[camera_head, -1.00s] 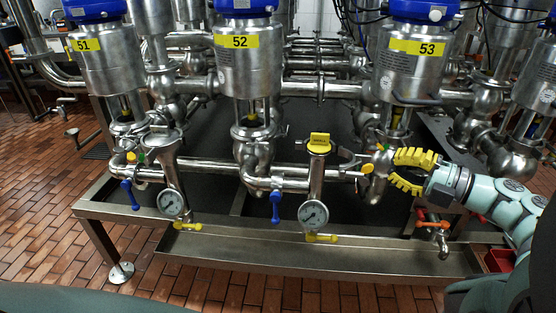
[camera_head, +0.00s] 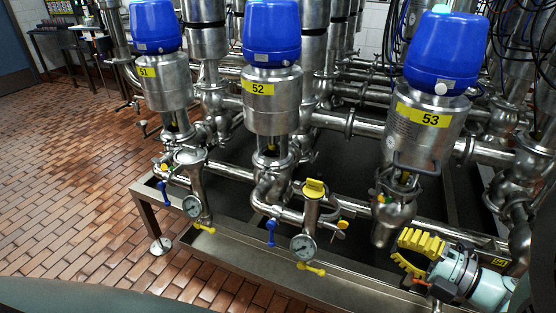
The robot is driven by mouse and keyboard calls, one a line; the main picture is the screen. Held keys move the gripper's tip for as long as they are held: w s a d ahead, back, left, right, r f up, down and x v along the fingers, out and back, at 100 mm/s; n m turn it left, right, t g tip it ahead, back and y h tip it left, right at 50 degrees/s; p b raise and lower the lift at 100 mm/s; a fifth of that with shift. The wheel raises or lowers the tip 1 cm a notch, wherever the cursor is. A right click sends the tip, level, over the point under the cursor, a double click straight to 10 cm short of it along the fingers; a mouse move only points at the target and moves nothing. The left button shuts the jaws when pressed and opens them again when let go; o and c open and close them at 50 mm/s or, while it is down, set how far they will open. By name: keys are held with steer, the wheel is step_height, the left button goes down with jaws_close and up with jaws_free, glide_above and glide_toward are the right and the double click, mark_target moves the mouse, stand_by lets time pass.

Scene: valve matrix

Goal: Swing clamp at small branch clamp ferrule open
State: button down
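My gripper (camera_head: 399,249) is at the lower right with its two yellow fingers spread and nothing between them. It is in front of and below the steel body under valve 53 (camera_head: 424,118). A small clamp (camera_head: 331,210) with an orange-yellow wing nut (camera_head: 343,225) sits on the branch beside the yellow-capped fitting (camera_head: 314,188), left of my gripper and apart from it. A curved part stands out at this clamp, but it is too small to tell how far open it is. I cannot tell for sure that this is the task's ferrule.
A steel tray edge (camera_head: 250,254) runs below. Valves 51 (camera_head: 164,85) and 52 (camera_head: 271,100) stand left. Tiled floor (camera_head: 80,175) is free at left.

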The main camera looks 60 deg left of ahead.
steer(key=p+x, duration=0.1)
steer(key=x, duration=0.9)
steer(key=shift+s, duration=0.35)
steer(key=shift+f, duration=0.1)
